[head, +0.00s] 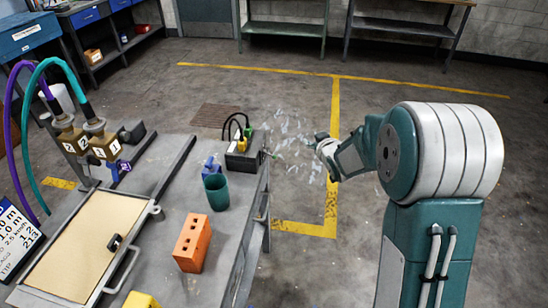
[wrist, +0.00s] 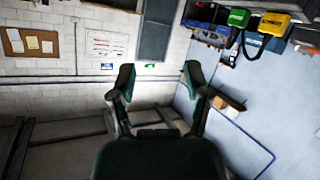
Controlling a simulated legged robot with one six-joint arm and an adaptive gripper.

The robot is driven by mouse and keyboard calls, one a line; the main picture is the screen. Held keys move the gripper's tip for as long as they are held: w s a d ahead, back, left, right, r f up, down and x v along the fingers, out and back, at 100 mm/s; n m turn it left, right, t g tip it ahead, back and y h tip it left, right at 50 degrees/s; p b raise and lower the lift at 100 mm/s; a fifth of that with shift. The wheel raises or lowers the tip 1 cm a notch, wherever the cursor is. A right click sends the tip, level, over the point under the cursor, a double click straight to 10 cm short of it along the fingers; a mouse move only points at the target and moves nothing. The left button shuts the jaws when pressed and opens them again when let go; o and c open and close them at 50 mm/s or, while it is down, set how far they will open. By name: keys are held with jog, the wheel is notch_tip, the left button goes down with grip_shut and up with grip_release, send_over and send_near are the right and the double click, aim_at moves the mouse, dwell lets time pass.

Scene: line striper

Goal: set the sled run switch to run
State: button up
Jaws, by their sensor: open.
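My gripper (head: 322,146) is open and empty in the air to the right of the bench. In the wrist view its two fingers (wrist: 158,75) stand apart with nothing between them. A small dark box (head: 243,157) with a yellow plug, a green plug and black cables sits at the bench's far right corner, left of my gripper and apart from it. The yellow plug (wrist: 273,24) and green plug (wrist: 238,17) show at the top right of the wrist view. I cannot make out the sled run switch or its setting.
The bench (head: 165,215) carries a teal cup (head: 216,192), an orange block (head: 193,243), a blue clamp-like part (head: 211,165) and a framed tan panel (head: 80,258). Nozzle blocks (head: 88,144) with purple and teal hoses stand at left. The floor right of the bench is open.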

notch_tip(320, 180, down, 8)
jog(key=w+a+n+y, duration=0.2)
jog(key=w+a+y, duration=0.1)
jog(key=n+t+y, duration=0.1)
jog(key=y, duration=0.3)
send_near(274, 156)
jog(key=x, duration=0.7)
jog(key=f+x, duration=0.1)
jog(key=x, duration=0.2)
jog(key=shift+w, duration=0.15)
grip_shut()
